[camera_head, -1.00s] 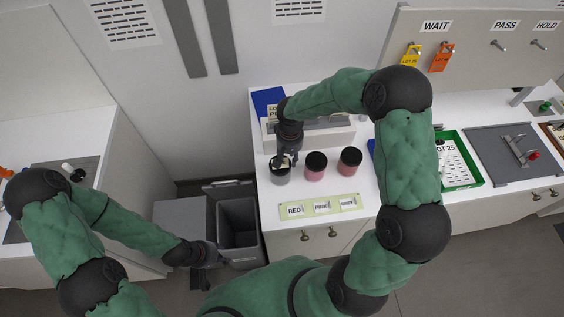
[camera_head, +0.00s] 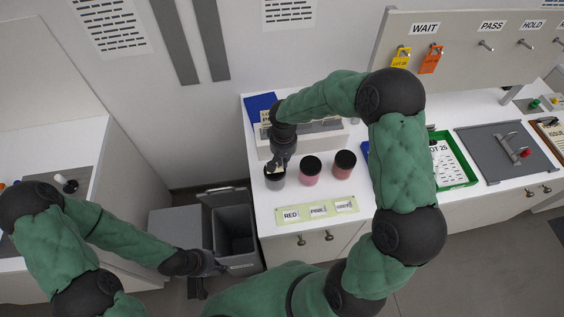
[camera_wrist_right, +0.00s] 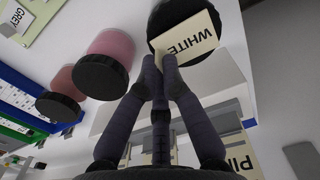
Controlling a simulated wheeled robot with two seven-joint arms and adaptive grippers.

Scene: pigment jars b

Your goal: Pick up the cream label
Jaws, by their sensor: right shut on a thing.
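The cream label (camera_wrist_right: 187,40), printed WHITE, is between the fingertips of my right gripper (camera_wrist_right: 160,65) in the right wrist view. My right gripper is shut on it. The label overlaps the dark lid of a jar (camera_wrist_right: 160,14); I cannot tell whether they touch. In the head view my right gripper (camera_head: 277,166) is over the leftmost jar (camera_head: 275,182) on the white counter, and the label is too small to make out clearly. My left gripper (camera_head: 208,266) is low beside the grey bin, its fingers unclear.
Two pink jars with black lids (camera_head: 310,172) (camera_head: 343,165) stand right of the leftmost jar. A pale green strip (camera_head: 330,213) with printed labels lies in front. A light block (camera_head: 325,139) stands behind. A grey open bin (camera_head: 235,238) is left of the counter.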

